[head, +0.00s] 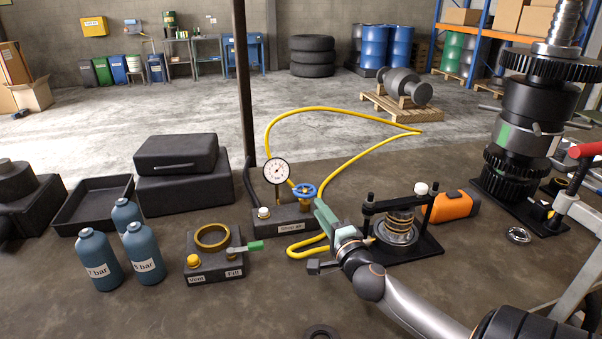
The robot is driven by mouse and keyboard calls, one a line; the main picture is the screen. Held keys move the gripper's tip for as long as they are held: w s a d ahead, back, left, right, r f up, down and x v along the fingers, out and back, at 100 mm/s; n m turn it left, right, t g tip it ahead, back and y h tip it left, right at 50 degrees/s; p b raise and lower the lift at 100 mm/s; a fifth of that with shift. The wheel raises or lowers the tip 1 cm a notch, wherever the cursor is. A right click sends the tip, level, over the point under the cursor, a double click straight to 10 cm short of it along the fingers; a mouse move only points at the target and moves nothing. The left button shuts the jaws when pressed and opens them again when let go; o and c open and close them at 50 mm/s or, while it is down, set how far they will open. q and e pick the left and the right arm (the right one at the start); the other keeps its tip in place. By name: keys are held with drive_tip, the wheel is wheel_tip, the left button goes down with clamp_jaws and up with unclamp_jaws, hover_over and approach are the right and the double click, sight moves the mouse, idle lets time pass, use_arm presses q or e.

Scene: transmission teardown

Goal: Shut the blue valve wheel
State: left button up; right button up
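The blue valve wheel (304,191) sits on a brass valve body on the dark block labelled "Shop air" (290,226), in the middle of the head view. A round white pressure gauge (276,171) stands on the same block, left of the wheel. My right gripper (322,212) comes in from the lower right, with a grey-green finger part just below and right of the wheel. A small gap seems to show between them; contact cannot be made out. Its finger opening is hidden by the angle. My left gripper is not in view.
A yellow hose (342,112) loops behind and below the block. A dark press-like fixture (425,245) and an orange tool (452,206) stand right of my gripper. Blue bottles (97,262) and a "Vent/Fill" block (214,262) stand left. The front-middle bench is mostly clear.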

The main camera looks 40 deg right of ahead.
sight(300, 185)
drive_tip(key=shift+w+d, duration=0.15)
drive_tip(key=shift+w, duration=0.25)
drive_tip(key=x, duration=1.1)
drive_tip(key=shift+w, duration=0.35)
drive_tip(key=shift+f, duration=0.1)
clamp_jaws()
